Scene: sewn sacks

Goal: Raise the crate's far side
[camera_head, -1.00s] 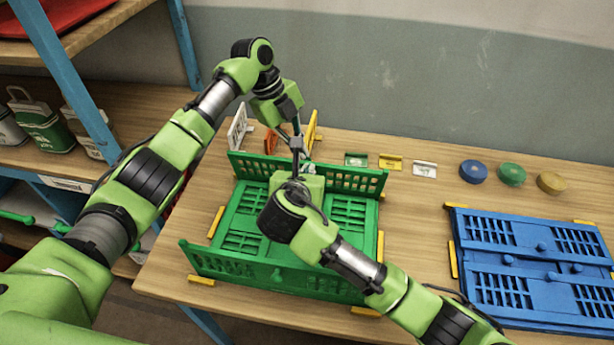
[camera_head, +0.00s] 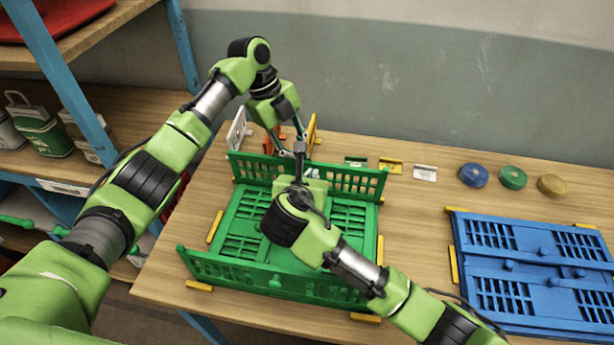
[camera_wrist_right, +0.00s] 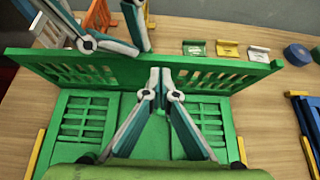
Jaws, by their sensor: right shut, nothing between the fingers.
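The green crate (camera_head: 228,228) stands on the table. Its far side (camera_head: 345,180) is upright, and so is its near side (camera_head: 215,268). Flat slatted panels lie between them. The far side crosses the right wrist view (camera_wrist_right: 215,75) as an upright panel, leaning slightly if at all. My right gripper (camera_wrist_right: 161,75) is shut and empty, with its fingertips by the middle of the far side, on the crate's inner side; whether they touch it is unclear. My left gripper (camera_head: 290,148) is behind the far side; its fingertips are partly hidden in the head view.
The blue crate (camera_head: 530,268) lies folded flat at right. Blue (camera_head: 473,175), green (camera_head: 513,177) and yellow (camera_head: 552,186) discs lie at the back. Small coloured holders, including a yellow one (camera_head: 390,165), stand behind the green crate. Yellow blocks (camera_head: 215,226) edge it. A shelf is at left.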

